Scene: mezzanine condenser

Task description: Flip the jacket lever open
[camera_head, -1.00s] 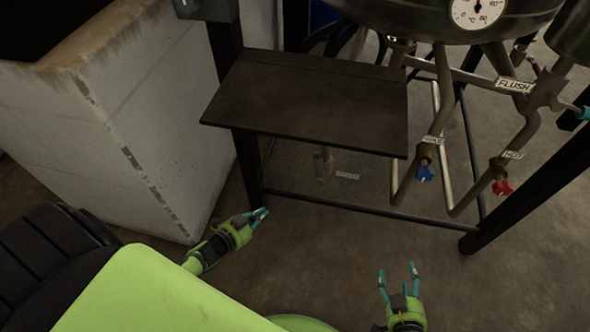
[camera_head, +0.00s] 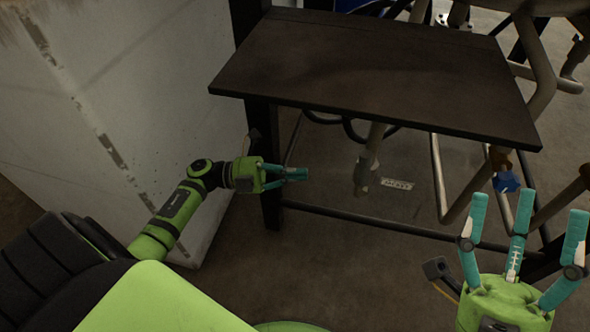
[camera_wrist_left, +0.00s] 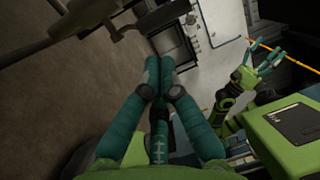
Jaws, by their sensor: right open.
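No lever can be told for sure as the jacket lever. Under the dark table a grey pipe with a fitting (camera_head: 366,172) hangs down, with a small white label (camera_head: 397,184) beside it whose text I cannot read. A blue valve handle (camera_head: 508,182) sits on a pipe further right. My left gripper (camera_head: 296,174) is left of the grey fitting, apart from it, below the table's front edge. Its fingers meet, also in the left wrist view (camera_wrist_left: 160,72), with nothing between them. My right gripper (camera_head: 522,225) is open and empty, fingers upward, in front of the blue handle.
The dark table top (camera_head: 370,70) overhangs the fitting. Its black leg (camera_head: 271,150) stands by my left gripper, and a low black crossbar (camera_head: 360,218) runs along the front. The floor in front is clear.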

